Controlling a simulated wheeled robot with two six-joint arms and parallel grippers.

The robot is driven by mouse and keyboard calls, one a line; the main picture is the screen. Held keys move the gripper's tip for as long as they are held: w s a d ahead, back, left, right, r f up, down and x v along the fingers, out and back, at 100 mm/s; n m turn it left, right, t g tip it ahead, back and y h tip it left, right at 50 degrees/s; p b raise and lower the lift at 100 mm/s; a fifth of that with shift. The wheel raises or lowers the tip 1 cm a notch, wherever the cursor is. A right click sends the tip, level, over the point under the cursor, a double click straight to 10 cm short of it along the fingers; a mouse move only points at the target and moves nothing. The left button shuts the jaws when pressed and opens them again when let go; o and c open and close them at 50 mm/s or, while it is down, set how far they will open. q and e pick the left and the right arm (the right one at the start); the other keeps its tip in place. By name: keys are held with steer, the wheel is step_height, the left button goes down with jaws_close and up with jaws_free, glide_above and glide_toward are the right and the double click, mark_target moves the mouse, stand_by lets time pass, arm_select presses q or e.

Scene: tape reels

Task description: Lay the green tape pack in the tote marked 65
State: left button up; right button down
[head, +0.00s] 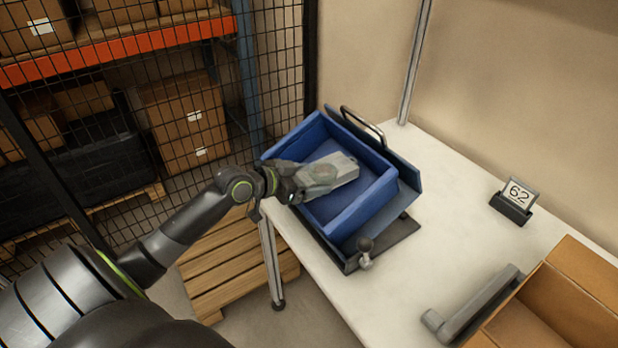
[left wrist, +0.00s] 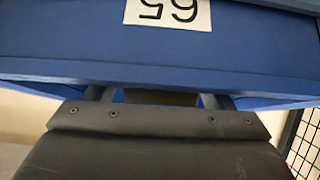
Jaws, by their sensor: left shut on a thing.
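A blue tote (head: 361,205) sits tilted on a dark stand at the table's left end. In the left wrist view its wall (left wrist: 60,45) carries a white label reading 65 (left wrist: 168,12), upside down. My left gripper (head: 297,186) is at the tote's left rim, shut on a pale grey-green pack (head: 338,170) with a faint round mark. The pack reaches out over the tote's opening; whether it touches the tote I cannot tell. In the left wrist view the wall hides the fingertips and most of what they hold. My right gripper is not in view.
A card reading 62 (head: 518,192) stands in a dark holder on the white table (head: 440,190). An open cardboard box (head: 568,290) and a grey bar-shaped thing (head: 472,305) lie at the right. A metal handle rises behind the tote. Wire mesh stands at the left.

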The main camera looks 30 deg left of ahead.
arm_select(q)
steer(key=shift+f, duration=0.35)
steer(key=o, duration=1.1)
steer(key=shift+r+p, duration=0.3)
steer(key=shift+r, duration=0.3)
steer(key=p+v, duration=0.1)
steer(key=v, duration=1.1)
steer(key=shift+a, duration=0.15)
